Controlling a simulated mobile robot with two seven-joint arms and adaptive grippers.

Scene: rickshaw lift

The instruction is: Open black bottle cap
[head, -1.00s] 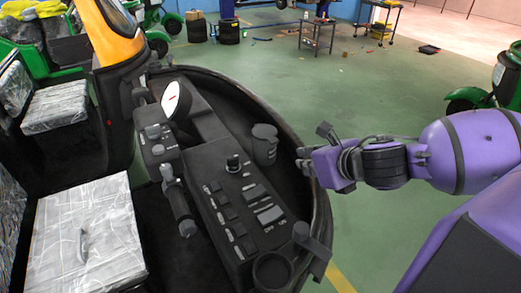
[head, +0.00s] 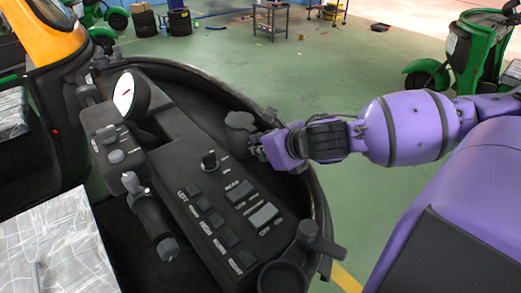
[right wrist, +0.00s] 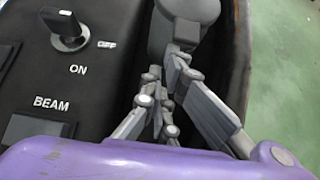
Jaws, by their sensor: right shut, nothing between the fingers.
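The black bottle (head: 238,139), dark grey with a rounded cap (head: 239,119), stands in the recess at the right side of the dark dashboard. My right gripper (head: 256,144) reaches in from the right, with its fingertips close beside the bottle. In the right wrist view, its fingers (right wrist: 174,52) are shut with nothing between them, and their tips are at the bottle's near side. The cap (right wrist: 187,10) is cut off by the top edge there. I cannot tell whether the tips touch the bottle. My left gripper is out of view.
The dashboard panel (head: 205,195) carries a rotary switch (head: 209,160) and several buttons left of the bottle. A raised curved rim (head: 318,205) borders the recess. A round cup holder (head: 283,278) is at the front, and a round gauge (head: 125,93) stands at the left.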

